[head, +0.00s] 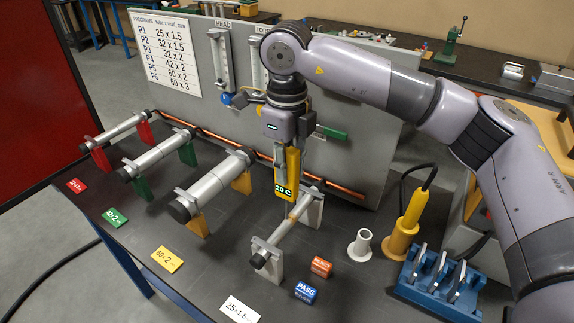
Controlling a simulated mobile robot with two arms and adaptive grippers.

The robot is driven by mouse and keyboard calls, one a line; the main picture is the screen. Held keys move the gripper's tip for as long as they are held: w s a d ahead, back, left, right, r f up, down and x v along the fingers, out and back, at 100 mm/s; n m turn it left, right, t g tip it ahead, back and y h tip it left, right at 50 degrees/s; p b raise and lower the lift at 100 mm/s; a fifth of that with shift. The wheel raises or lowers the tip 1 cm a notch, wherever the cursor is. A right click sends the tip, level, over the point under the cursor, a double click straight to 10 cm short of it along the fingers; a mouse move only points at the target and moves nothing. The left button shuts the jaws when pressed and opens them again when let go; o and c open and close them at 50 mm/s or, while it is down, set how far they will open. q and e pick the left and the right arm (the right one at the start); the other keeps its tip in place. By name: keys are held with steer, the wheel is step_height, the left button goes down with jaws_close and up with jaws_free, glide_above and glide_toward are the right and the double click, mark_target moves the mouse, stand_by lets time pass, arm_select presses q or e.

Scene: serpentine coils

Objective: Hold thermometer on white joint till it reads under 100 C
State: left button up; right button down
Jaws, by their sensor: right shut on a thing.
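My right gripper (290,150) comes down from above, shut on a yellow thermometer (293,164). Its display (286,191) appears to read 20 C. The thermometer points down, and its lower end is over the white joint (288,232), a thin grey tube with a dark end cap, lying on two white stands (270,262). Whether the tip touches the tube I cannot tell. A white card (240,309) marked 25 x 1.5 lies in front. My left gripper is out of view.
Joints on yellow (241,183), green (188,155) and red (102,158) stands lie to the left. A blue PASS block (305,292) and an orange block (321,267) are close right. A yellow corded tool (411,213) and a blue rack (437,285) stand further right.

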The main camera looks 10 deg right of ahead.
mark_target(287, 148)
steer(key=shift+f+b, duration=0.6)
steer(key=shift+b, duration=0.05)
stand_by(1.0)
steer(key=shift+r, duration=0.1)
stand_by(1.4)
steer(key=shift+r+p, duration=1.65)
steer(key=shift+r, duration=1.3)
